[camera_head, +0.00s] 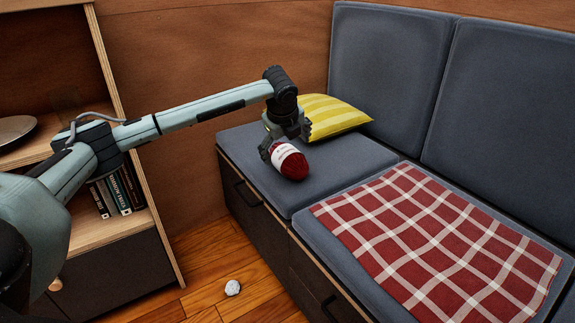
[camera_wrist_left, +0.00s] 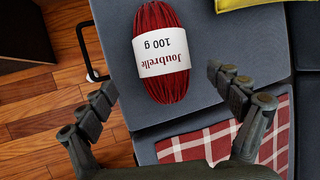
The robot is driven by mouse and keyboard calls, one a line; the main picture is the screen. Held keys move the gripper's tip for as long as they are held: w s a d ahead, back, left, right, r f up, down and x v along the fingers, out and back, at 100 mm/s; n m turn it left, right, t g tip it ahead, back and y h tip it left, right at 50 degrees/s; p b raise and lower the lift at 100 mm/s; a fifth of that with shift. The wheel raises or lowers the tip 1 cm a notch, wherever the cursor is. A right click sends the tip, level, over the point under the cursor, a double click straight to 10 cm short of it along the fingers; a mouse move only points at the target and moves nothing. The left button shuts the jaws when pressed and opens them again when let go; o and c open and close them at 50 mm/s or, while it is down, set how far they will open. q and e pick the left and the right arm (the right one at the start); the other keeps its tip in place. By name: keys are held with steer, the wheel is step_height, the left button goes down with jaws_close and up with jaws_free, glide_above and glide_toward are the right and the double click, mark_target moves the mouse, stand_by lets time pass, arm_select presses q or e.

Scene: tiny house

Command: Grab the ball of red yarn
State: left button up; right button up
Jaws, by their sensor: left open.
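The ball of red yarn (camera_head: 290,162) has a white paper label and lies on the grey seat cushion of the bench. In the left wrist view the yarn (camera_wrist_left: 163,85) is upper centre, its label reading "Joubrelle 100 g". My left gripper (camera_head: 283,148) is at the yarn in the head view, its fingers partly beside and behind it. In the left wrist view the open fingers of my left gripper (camera_wrist_left: 160,88) stand to either side of the yarn's lower part, with gaps on both sides. My right gripper is not in view.
A yellow striped pillow (camera_head: 332,116) lies behind the yarn against the backrest. A red and white checked cloth (camera_head: 435,240) covers the cushion at right. A bookshelf (camera_head: 117,228) stands at left. A small white crumpled object (camera_head: 232,288) lies on the wooden floor.

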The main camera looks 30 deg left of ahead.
arm_select(q)
steer(key=b+x, duration=0.1)
steer(key=x, duration=0.6)
steer(key=shift+w+f+b, duration=0.2)
steer(key=shift+w+b, duration=0.1)
steer(key=shift+b, duration=0.05)
steer(key=c, duration=1.3)
steer(key=shift+r, duration=0.15)
